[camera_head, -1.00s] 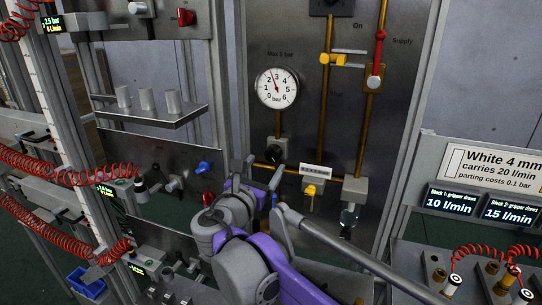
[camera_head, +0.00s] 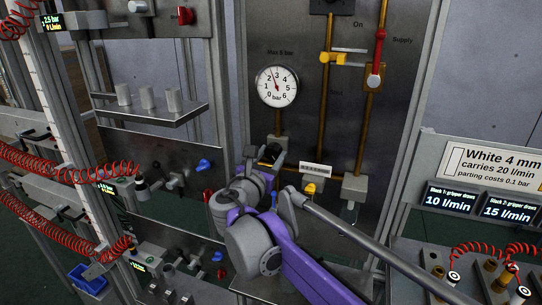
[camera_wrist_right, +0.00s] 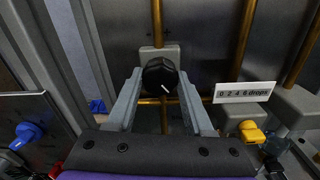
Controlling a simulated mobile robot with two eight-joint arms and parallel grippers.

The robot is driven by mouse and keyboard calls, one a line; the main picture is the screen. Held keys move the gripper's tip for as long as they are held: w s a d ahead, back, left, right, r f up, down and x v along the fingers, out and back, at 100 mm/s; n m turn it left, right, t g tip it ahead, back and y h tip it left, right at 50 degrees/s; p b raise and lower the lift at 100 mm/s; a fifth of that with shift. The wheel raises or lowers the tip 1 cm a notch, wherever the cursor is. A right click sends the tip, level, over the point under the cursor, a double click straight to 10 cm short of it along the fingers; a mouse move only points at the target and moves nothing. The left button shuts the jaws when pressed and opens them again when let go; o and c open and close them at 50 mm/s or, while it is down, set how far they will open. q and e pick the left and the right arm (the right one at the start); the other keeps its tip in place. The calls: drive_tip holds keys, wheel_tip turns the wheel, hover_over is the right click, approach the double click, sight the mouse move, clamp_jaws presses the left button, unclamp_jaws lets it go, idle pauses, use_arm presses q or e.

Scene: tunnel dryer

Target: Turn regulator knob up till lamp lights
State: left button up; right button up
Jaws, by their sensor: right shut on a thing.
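The black regulator knob (camera_wrist_right: 161,75) has a short white mark that points to the lower right in the wrist view. It sits on a grey block on a brass pipe. My right gripper (camera_wrist_right: 162,89) is shut on the knob, one finger at each side. In the head view the knob (camera_head: 269,154) is partly hidden by my right gripper (camera_head: 264,160). The round white gauge (camera_head: 277,87) stands above the knob, its needle between 2 and 3 bar. I cannot make out a lit lamp. My left gripper is not in view.
A small drop-scale label (camera_head: 316,169) and a yellow knob (camera_head: 309,189) are close to the right of my gripper. A red supply handle (camera_head: 379,50) and yellow valve (camera_head: 333,58) sit higher up. A blue knob (camera_head: 204,165) is on the left panel.

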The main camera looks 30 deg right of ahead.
clamp_jaws()
drive_tip(key=shift+r+m+p, duration=0.15)
drive_tip(key=shift+m+p, duration=0.35)
drive_tip(key=shift+m, duration=0.3)
drive_tip(key=shift+w+m, duration=0.1)
drive_tip(key=shift+m, duration=0.5)
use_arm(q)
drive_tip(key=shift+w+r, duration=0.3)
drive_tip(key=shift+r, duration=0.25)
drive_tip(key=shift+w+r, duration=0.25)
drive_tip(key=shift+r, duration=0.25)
use_arm(e)
drive_tip(key=shift+f, duration=0.2)
drive_tip(key=o, duration=0.9)
unclamp_jaws()
drive_tip(key=shift+a, duration=0.1)
